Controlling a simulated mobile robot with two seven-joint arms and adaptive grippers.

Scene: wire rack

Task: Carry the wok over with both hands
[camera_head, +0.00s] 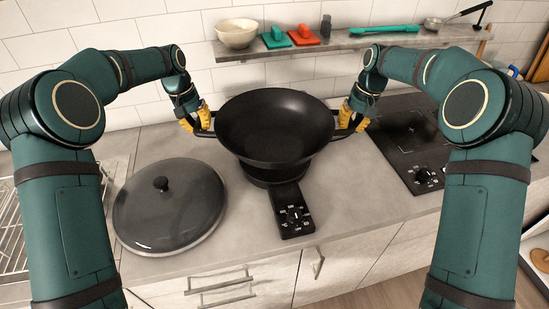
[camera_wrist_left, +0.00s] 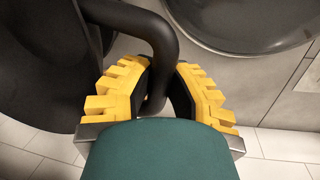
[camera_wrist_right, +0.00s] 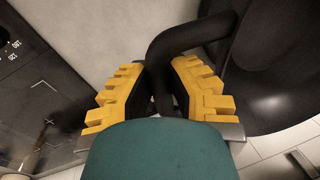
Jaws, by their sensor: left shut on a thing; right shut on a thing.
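The black wok (camera_head: 274,122) is in the middle of the head view, upright, above or on a round black portable burner (camera_head: 291,209); I cannot tell whether they touch. My left gripper (camera_head: 203,119) is shut on the wok's left handle; the curved handle (camera_wrist_left: 158,40) runs between its yellow fingers in the left wrist view. My right gripper (camera_head: 348,119) is shut on the right handle, and that handle (camera_wrist_right: 185,42) shows between its fingers in the right wrist view. The part of each handle inside the fingers is hidden.
A glass lid (camera_head: 170,208) with a black knob lies on the counter at left. A wire rack (camera_head: 18,225) stands at far left. A black built-in cooktop (camera_head: 405,140) is at right. A wall shelf (camera_head: 345,40) above holds a bowl (camera_head: 237,33) and utensils. Bare counter lies right of the burner.

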